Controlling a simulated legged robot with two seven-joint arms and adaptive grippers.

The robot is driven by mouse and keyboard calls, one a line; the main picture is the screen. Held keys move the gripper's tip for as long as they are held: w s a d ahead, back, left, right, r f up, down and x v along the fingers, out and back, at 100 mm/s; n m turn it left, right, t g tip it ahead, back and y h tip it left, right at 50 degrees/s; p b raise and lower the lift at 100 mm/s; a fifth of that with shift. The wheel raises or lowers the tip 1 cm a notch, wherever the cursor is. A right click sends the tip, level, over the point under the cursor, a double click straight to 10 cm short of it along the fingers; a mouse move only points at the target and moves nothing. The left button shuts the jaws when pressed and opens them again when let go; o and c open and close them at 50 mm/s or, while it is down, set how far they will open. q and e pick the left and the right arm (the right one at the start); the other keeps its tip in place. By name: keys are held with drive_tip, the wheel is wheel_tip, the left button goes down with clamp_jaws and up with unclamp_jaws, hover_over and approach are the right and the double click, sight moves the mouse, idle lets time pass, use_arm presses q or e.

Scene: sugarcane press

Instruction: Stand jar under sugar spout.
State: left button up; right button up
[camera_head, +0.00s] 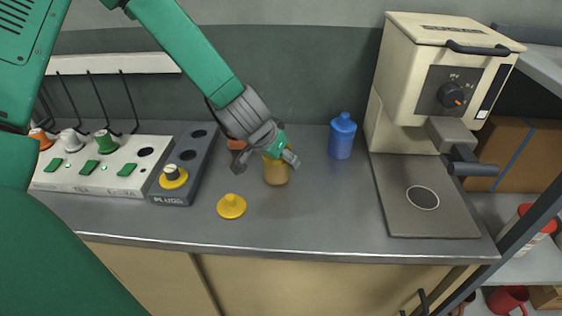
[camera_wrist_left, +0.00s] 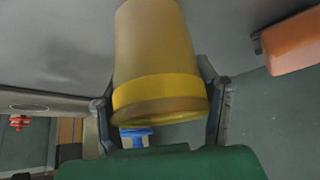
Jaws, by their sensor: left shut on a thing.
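An amber-yellow jar (camera_head: 276,174) is upright at the middle of the counter. My left gripper (camera_head: 267,158) is shut on it from above and behind; its upper part is partly hidden. In the left wrist view the jar (camera_wrist_left: 155,48) sits between the two fingers (camera_wrist_left: 160,100), with a brighter yellow band near one end. I cannot tell if the jar's base touches the counter. The cream press (camera_head: 410,85) stands at the right, with a dark spout (camera_head: 470,165) over a grey plate (camera_head: 400,215) marked with a ring (camera_head: 422,197). The plate is empty. My right gripper is not in view.
A yellow lid-like knob piece (camera_head: 231,206) lies in front left of the jar. A blue bottle (camera_head: 342,138) stands between jar and press. An orange object (camera_head: 237,143) is behind my gripper. A switch panel (camera_head: 100,168) and grey block (camera_head: 190,165) are at left. The front counter middle is clear.

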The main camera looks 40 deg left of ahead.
use_arm(q)
drive_tip(key=shift+a+f, duration=0.3)
drive_tip(key=o, duration=1.2)
drive_tip(key=shift+o, duration=0.9)
drive_tip(key=shift+d, duration=0.2)
